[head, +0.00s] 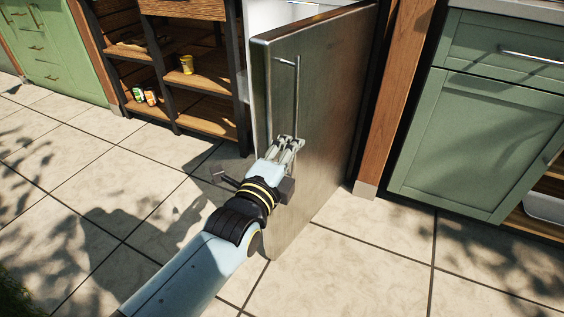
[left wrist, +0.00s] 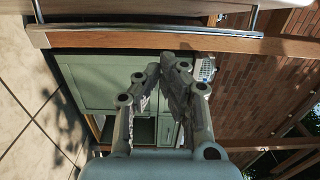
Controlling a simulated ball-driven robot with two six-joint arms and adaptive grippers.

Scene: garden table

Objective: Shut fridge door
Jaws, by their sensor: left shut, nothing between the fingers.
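The fridge door (head: 335,110) is a dull metal panel that stands wide open, swung out over the tiled floor. A long bar handle (head: 297,90) runs upright near its free edge. The pale fridge body (head: 262,18) shows behind the door's upper left edge. My left gripper (head: 291,143) is shut and empty, in front of the door face near the handle's lower end. I cannot tell if it touches the door. In the left wrist view its closed fingers (left wrist: 172,64) point toward a metal bar across the top. My right gripper is not in view.
An open wooden shelf unit (head: 205,75) with a yellow cup (head: 186,64) and small cans stands left of the fridge. A wooden post (head: 388,110) and a green cabinet (head: 470,135) stand to the right. The tiled floor (head: 370,255) in front is clear.

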